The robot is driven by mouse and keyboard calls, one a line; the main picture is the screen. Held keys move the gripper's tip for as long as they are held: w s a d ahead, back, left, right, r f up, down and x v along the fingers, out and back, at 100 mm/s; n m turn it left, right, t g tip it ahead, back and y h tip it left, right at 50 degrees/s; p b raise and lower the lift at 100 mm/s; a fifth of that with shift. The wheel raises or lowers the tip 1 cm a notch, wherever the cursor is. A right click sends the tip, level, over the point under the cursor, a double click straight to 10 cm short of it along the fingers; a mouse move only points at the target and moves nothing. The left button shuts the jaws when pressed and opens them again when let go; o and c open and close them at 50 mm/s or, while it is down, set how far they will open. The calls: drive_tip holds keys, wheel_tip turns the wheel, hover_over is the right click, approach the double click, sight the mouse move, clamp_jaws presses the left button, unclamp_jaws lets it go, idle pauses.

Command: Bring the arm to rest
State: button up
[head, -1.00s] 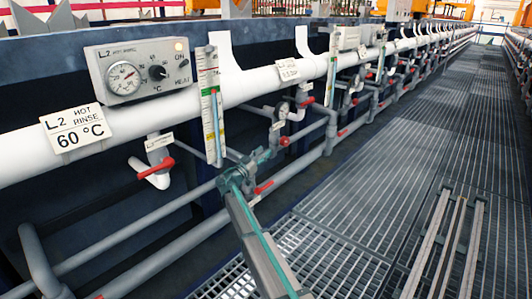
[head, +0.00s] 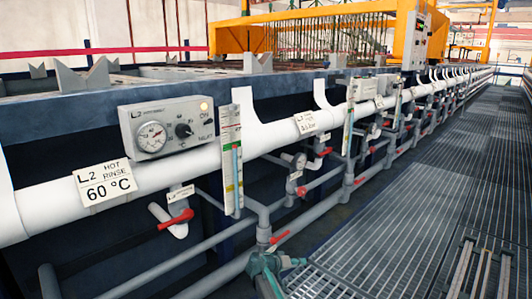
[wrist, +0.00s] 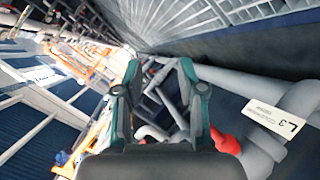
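My gripper (wrist: 159,78) shows in the wrist view with its two teal and dark fingers apart and nothing between them. Pipework shows through the gap. In the head view my gripper (head: 272,264) is at the bottom edge, in front of the grey pipes. It looks close to them in the picture, but I cannot tell whether it touches. Most of the arm is out of the frame below.
A control box (head: 170,130) with a dial and a "60 °C" sign (head: 105,184) are on the tank side. Red-handled valves (head: 176,219) stick out from the pipes. A grated walkway (head: 400,215) runs along the right. A red handle (wrist: 226,141) is near the gripper in the wrist view.

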drive_tip(key=s+d+f+n+g+y+p, duration=0.1)
drive_tip(key=s+f+g+y+p, duration=0.15)
drive_tip(key=s+p, duration=0.6)
drive_tip(key=s+d+f+n+g+y+p, duration=0.1)
drive_tip(key=s+d+g+p, duration=0.15)
drive_tip(key=s, duration=1.15)
drive_tip(key=s+d+f+n+g+y+p, duration=0.1)
drive_tip(key=s+f+g+y+p, duration=0.15)
drive_tip(key=s+p, duration=0.65)
drive_tip(key=s+r+g+y+p, duration=0.1)
drive_tip(key=s+r+g+p, duration=0.1)
drive_tip(key=s+r+p, duration=0.5)
drive_tip(key=s+r+m+g+y+p, duration=0.1)
drive_tip(key=s+r+p, duration=0.6)
drive_tip(key=s, duration=0.9)
drive_tip(key=s+r+g+y+p, duration=0.2)
drive_tip(key=s+r+p, duration=0.5)
drive_tip(key=s, duration=0.4)
drive_tip(key=shift+s+a+m+g+p, duration=0.2)
drive_tip(key=shift+m+g+p, duration=0.1)
drive_tip(key=shift+g, duration=0.35)
drive_tip(key=shift+d+f, duration=0.1)
drive_tip(key=shift+d, duration=0.05)
